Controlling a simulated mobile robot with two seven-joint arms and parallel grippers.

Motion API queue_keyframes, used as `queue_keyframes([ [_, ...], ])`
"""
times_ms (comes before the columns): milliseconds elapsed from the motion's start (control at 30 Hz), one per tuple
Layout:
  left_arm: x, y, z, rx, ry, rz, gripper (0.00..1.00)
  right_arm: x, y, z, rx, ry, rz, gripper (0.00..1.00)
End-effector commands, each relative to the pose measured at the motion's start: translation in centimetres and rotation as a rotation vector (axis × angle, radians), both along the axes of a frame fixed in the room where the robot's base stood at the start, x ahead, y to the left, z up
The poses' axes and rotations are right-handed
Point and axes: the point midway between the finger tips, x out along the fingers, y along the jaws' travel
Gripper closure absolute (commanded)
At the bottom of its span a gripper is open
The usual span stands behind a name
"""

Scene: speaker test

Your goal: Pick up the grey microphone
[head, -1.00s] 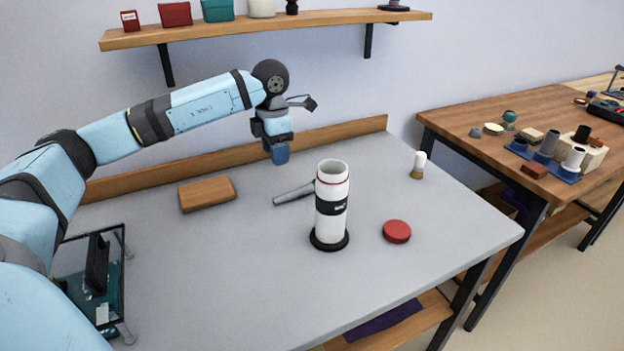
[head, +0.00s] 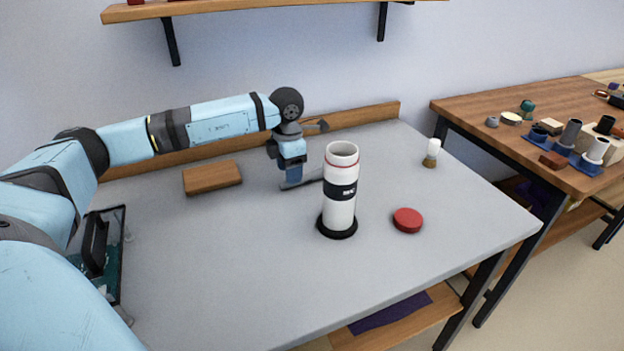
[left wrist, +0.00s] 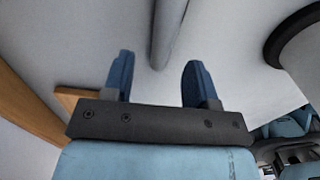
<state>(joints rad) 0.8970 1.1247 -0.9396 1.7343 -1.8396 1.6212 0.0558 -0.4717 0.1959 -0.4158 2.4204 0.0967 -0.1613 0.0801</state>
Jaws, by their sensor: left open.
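The grey microphone (head: 311,177) lies on the grey table behind the white cylinder, partly hidden by my gripper and the cylinder in the head view. In the left wrist view the microphone (left wrist: 168,30) is a grey rod whose near end lies just beyond the fingertips, between their lines. My left gripper (head: 292,180) points down over the microphone's left part. Its two blue fingers (left wrist: 157,72) are open and apart, with nothing between them. My right gripper is not in view.
A white cylinder (head: 340,212) with a black band and black base stands close to the right of my gripper. A red disc (head: 407,220), a wooden block (head: 212,177) and a small white-topped brush (head: 432,153) are also on the table. The table's front middle is clear.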

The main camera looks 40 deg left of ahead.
Motion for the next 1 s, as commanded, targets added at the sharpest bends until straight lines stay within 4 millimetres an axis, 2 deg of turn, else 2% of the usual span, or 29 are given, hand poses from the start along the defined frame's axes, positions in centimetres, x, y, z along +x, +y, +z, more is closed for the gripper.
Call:
queue_keyframes([
  [33,0.0,-0.2,-1.3,0.000,0.001,-0.001,0.47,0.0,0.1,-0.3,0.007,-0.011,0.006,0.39],
  [167,0.0,-0.2,-3.0,0.000,0.001,0.000,0.47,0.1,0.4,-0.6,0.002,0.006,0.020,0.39],
  [400,0.0,-0.1,-3.1,0.000,0.000,0.000,0.47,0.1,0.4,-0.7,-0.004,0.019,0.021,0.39],
  [433,0.0,-0.1,-3.1,0.000,0.000,0.000,0.49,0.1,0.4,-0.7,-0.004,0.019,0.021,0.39],
  [600,0.0,-0.1,-3.1,0.000,0.000,0.000,0.88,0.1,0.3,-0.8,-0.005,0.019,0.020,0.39],
  [667,0.0,-0.1,-3.1,0.000,0.000,0.000,1.00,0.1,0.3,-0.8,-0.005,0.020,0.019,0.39],
  [1000,0.0,-0.1,-2.5,0.000,-0.002,0.000,1.00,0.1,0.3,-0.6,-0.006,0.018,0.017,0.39],
])
